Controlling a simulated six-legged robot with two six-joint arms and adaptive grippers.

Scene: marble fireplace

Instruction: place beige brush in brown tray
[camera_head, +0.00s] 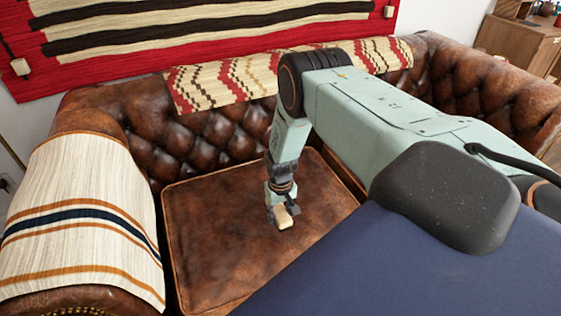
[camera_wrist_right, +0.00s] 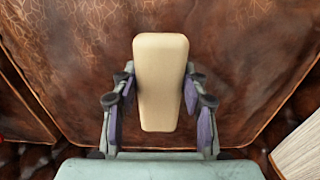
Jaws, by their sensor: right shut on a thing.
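The beige brush (camera_head: 284,219) is a pale, block-shaped piece at the tip of my right gripper (camera_head: 280,206), over the brown leather sofa seat. In the right wrist view, the brush (camera_wrist_right: 160,65) stands lengthwise between the two fingers of my right gripper (camera_wrist_right: 160,88), which is shut on it. Its smooth, plain beige face is toward the camera; no bristles show. Whether the brush touches the seat or hangs just above it, I cannot tell. I see no brown tray in either view. My left gripper is not in view.
The seat cushion (camera_head: 215,235) around the gripper is bare. A striped cloth (camera_head: 80,220) covers the left armrest, and a patterned throw (camera_head: 225,82) lies over the tufted backrest. A wooden cabinet (camera_head: 525,45) stands at the far right.

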